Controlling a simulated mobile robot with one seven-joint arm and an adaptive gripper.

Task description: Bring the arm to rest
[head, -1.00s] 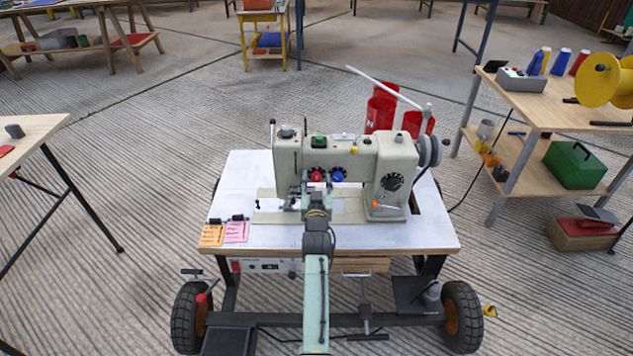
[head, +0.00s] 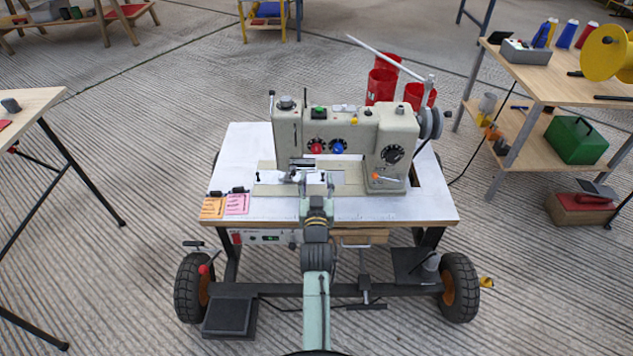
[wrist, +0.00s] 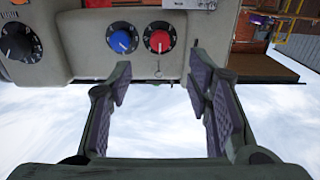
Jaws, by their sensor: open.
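My gripper (head: 316,186) is at the front of the sewing machine (head: 393,122), over the front part of the white table (head: 390,210). In the wrist view its two padded fingers (wrist: 162,95) stand wide apart with nothing between them. Beyond the fingers, the wrist view shows the machine's front with a blue knob (wrist: 122,38) and a red knob (wrist: 159,38). My arm reaches forward from the bottom of the head view. Whether the fingers touch the machine or table cannot be told.
Orange and pink cards (head: 237,204) lie at the table's left front. Red spools (head: 382,85) and a slanted white rod (head: 385,57) stand behind the machine. A wooden bench (head: 540,84) is on the right, another table (head: 28,108) on the left. Open floor lies between.

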